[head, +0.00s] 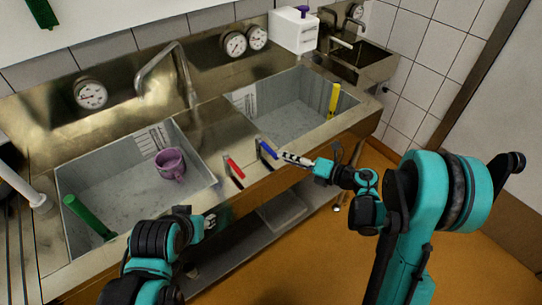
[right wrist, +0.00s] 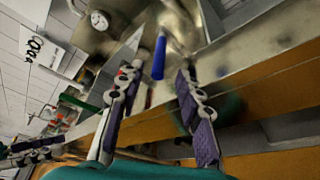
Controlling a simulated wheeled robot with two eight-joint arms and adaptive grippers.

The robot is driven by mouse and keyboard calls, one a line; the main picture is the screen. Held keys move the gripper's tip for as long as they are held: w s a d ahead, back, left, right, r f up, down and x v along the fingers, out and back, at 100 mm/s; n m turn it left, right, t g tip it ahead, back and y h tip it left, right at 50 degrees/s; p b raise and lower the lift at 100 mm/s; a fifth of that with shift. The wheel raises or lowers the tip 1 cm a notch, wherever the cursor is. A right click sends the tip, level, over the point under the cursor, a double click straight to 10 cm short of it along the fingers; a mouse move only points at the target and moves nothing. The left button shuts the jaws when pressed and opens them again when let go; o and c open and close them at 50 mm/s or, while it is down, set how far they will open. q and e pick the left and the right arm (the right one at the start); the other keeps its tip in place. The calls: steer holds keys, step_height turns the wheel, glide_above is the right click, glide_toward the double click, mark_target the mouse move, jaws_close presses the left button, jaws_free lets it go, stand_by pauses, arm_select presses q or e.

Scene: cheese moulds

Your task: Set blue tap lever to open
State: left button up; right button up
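The blue tap lever (head: 266,149) stands on the sink unit's front edge, right of the red lever (head: 235,167). My right gripper (head: 290,158) is just to the right of the blue lever. In the right wrist view its two fingers (right wrist: 159,70) are apart, with the blue lever (right wrist: 159,58) showing between their tips. I cannot tell whether either finger touches it. A bit of red shows behind the left finger there. My left gripper (head: 211,221) is low in front of the left basin; its fingers are too small to read.
The right basin (head: 295,118) has a yellow cylinder (head: 334,99). A faucet (head: 170,70) rises between the basins. A lower shelf (head: 283,213) runs under the unit.

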mark_target(271, 150)
steer(key=b+x, duration=0.1)
steer(key=x, duration=0.6)
steer(key=shift+w+a+b, duration=0.15)
steer(key=shift+a+b, duration=0.05)
steer(key=shift+b, duration=0.2)
steer(key=shift+c, duration=0.4)
jaws_close()
